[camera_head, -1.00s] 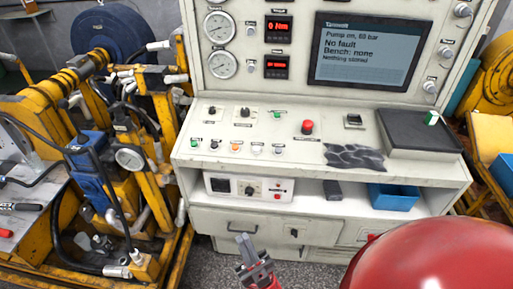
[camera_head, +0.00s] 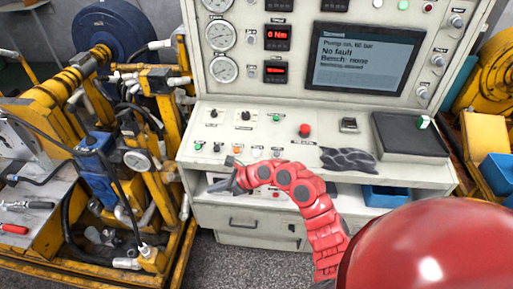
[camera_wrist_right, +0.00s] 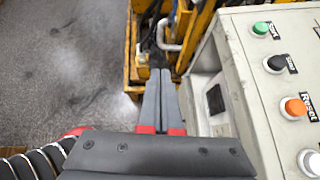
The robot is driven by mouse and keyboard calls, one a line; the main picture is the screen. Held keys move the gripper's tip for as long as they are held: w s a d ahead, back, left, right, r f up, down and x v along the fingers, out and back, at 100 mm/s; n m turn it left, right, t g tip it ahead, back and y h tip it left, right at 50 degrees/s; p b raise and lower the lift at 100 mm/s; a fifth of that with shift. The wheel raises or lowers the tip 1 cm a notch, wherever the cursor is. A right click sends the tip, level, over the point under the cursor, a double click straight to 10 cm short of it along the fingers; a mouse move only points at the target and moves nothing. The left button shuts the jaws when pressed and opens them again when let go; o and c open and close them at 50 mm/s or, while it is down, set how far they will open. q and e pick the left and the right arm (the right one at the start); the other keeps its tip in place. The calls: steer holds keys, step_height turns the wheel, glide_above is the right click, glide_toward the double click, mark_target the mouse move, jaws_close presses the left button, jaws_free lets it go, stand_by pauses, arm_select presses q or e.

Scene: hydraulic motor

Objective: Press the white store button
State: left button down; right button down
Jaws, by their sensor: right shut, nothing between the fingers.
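The white button (camera_head: 256,153) is in the lower button row of the console's sloped panel, right of the orange button, just above my right arm in the head view. In the right wrist view the white button (camera_wrist_right: 309,162) is at the lower right edge, its label cut off. My right gripper (camera_head: 222,186) is in front of the console's front edge, pointing left, apart from the buttons. In the wrist view the gripper (camera_wrist_right: 161,72) is shut and empty over the floor, left of the panel. My left gripper is out of view.
Beside the white button are the orange Reset button (camera_wrist_right: 296,107), a black button (camera_wrist_right: 276,64) and a green button (camera_wrist_right: 262,27). A red button (camera_head: 305,130) stands higher up. A yellow hydraulic rig (camera_head: 160,110) is close on the left. The screen (camera_head: 362,57) reads "No fault".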

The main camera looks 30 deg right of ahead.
steer(key=w+d+r+t+h, duration=0.1)
steer(key=w+d+r+h, duration=0.1)
steer(key=d, duration=0.4)
steer(key=w+d+r+n+t+h+p, duration=0.1)
steer(key=w+d+r+h, duration=0.1)
steer(key=d+r, duration=0.3)
steer(key=w+d+r+t+h+p, duration=0.1)
steer(key=w+d+r+h, duration=0.1)
steer(key=d, duration=0.6)
steer(key=shift+w+d+r+h, duration=0.25)
steer(key=shift+w+r+h, duration=0.1)
steer(key=shift+r+h, duration=0.5)
steer(key=shift+f, duration=0.15)
steer(key=b, duration=0.1)
glide_above(257, 152)
steer(key=s, duration=0.2)
steer(key=f, duration=0.6)
steer(key=shift+w+a, duration=0.15)
steer(key=shift+w, duration=0.05)
steer(key=shift+f+b, duration=0.7)
steer(key=shift+b, duration=0.25)
steer(key=shift+w+d+f+b, duration=0.2)
steer(key=shift+f+b, duration=0.4)
steer(key=shift+b, duration=0.1)
